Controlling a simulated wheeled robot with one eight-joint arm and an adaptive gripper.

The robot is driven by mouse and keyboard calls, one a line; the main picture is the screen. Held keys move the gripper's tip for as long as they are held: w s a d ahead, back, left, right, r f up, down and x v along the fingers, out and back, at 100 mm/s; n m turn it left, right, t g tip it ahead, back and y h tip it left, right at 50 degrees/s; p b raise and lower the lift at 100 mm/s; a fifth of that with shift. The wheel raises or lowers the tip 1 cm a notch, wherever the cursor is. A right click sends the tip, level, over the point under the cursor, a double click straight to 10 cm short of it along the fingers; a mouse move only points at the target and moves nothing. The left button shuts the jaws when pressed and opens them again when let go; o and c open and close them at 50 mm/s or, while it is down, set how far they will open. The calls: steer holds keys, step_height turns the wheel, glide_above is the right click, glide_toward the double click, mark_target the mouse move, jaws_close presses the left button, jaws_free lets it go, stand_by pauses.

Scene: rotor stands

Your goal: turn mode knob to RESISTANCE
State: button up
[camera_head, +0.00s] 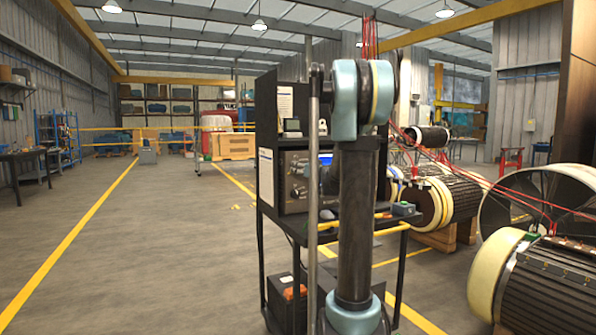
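A dark instrument (294,202) sits on the middle level of a black cart. Its front carries dark round knobs (298,192), with a small lit blue screen (326,157) to their right. The labels and the pointer directions are too small to read, so I cannot tell which knob is the mode knob or where it is set. My own arm, with teal joints and a dark link, stands upright in front of the cart and covers the right part of the instrument. I cannot make out my gripper; it may be hidden behind the arm.
The black cart (262,228) has a yellow rail and a small grey-blue box (403,208) on its right side. A dark case (288,298) sits low in it. Large rotors (448,198) and red cables crowd the right. The floor (165,240) at left is clear.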

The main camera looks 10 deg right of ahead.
steer(key=shift+x, duration=1.75)
steer(key=c, duration=1.1)
